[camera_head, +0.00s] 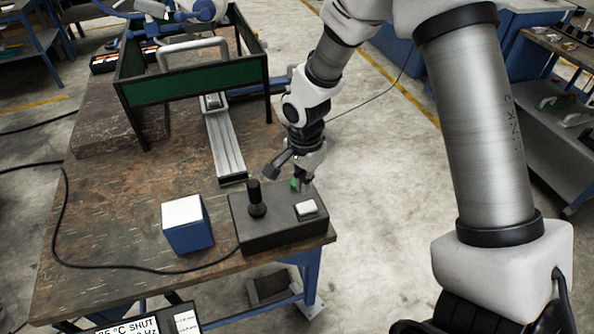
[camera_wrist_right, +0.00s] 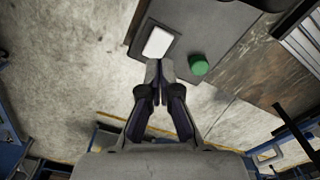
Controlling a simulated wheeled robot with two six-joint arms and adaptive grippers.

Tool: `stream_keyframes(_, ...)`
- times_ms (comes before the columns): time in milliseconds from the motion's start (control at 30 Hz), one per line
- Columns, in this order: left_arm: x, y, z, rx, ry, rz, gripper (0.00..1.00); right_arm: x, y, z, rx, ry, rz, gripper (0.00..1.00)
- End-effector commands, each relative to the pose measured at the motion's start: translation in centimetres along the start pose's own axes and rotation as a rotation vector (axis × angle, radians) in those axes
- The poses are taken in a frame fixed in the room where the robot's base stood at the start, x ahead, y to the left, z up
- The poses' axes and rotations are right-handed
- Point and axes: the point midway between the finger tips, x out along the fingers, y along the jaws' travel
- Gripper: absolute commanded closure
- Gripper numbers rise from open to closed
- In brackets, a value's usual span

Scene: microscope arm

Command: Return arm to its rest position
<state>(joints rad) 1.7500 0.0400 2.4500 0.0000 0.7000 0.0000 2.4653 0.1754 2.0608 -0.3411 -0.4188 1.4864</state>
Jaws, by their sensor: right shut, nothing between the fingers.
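My right arm (camera_head: 488,130) comes in from the upper right. Its gripper (camera_head: 304,186) is shut and empty, pointing down at the right part of a dark control box (camera_head: 275,235). The box has a black joystick (camera_head: 256,200), a white button (camera_head: 306,208) and a green button (camera_head: 295,184) partly behind the gripper. In the right wrist view the shut fingertips (camera_wrist_right: 161,70) are between the white button (camera_wrist_right: 158,42) and the green button (camera_wrist_right: 199,65). I cannot tell whether they touch the box. My left gripper is not in view.
A blue box with a white top (camera_head: 187,224) stands left of the control box on the worn table (camera_head: 110,225). A metal rail (camera_head: 222,140) runs back to a green-panelled frame (camera_head: 190,84). A black cable (camera_head: 100,262) crosses the table's front left. The table's right edge is close to the gripper.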

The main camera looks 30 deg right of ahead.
Motion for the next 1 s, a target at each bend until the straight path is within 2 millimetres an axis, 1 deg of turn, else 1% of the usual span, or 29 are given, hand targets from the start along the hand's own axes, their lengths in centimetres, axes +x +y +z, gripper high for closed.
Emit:
stream_keyframes(167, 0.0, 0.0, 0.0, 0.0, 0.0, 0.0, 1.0, 0.0, 0.0, 0.0, 0.0, 0.0, 0.0, 1.0)
stream_keyframes(233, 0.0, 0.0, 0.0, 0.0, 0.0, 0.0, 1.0, 0.5, 0.2, 0.1, 0.0, -0.003, 0.01, 1.0)
stream_keyframes(267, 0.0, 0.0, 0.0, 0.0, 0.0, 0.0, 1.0, 1.0, 0.5, 0.1, 0.0, -0.006, 0.023, 1.0)
stream_keyframes(367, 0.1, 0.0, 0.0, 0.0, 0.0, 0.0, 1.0, 4.7, 2.7, 0.9, -0.009, -0.026, 0.119, 1.0)
stream_keyframes(400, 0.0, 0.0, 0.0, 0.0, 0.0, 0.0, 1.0, 6.6, 4.4, 1.6, -0.015, -0.039, 0.178, 1.0)
stream_keyframes(467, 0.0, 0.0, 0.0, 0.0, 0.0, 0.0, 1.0, 9.7, 7.8, 3.0, -0.016, -0.067, 0.28, 1.0)
stream_keyframes(500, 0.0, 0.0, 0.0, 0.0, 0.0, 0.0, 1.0, 11.8, 10.1, 4.2, -0.02, -0.089, 0.333, 1.0)
stream_keyframes(567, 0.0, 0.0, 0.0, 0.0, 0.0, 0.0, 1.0, 14.6, 13.6, 6.1, -0.062, -0.131, 0.386, 1.0)
stream_keyframes(600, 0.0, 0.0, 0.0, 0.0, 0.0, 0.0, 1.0, 16.3, 15.8, 7.4, -0.112, -0.162, 0.403, 1.0)
stream_keyframes(667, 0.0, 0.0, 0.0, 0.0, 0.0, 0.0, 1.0, 18.6, 19.1, 9.4, -0.221, -0.209, 0.402, 1.0)
stream_keyframes(700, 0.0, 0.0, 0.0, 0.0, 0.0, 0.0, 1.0, 19.9, 21.3, 10.6, -0.32, -0.237, 0.382, 1.0)
stream_keyframes(767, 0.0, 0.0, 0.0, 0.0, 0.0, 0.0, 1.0, 21.1, 23.1, 11.6, -0.47, -0.25, 0.325, 1.0)
stream_keyframes(800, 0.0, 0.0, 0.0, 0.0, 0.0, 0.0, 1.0, 21.5, 23.6, 11.9, -0.574, -0.243, 0.279, 1.0)
stream_keyframes(867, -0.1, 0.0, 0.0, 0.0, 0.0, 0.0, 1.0, 21.8, 23.3, 11.8, -0.731, -0.207, 0.199, 1.0)
stream_keyframes(900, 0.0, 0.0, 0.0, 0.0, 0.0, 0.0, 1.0, 21.8, 22.6, 11.4, -0.833, -0.169, 0.145, 1.0)
stream_keyframes(1000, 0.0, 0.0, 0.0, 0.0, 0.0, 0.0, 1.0, 21.7, 20.6, 10.4, -1.052, -0.067, 0.045, 1.0)
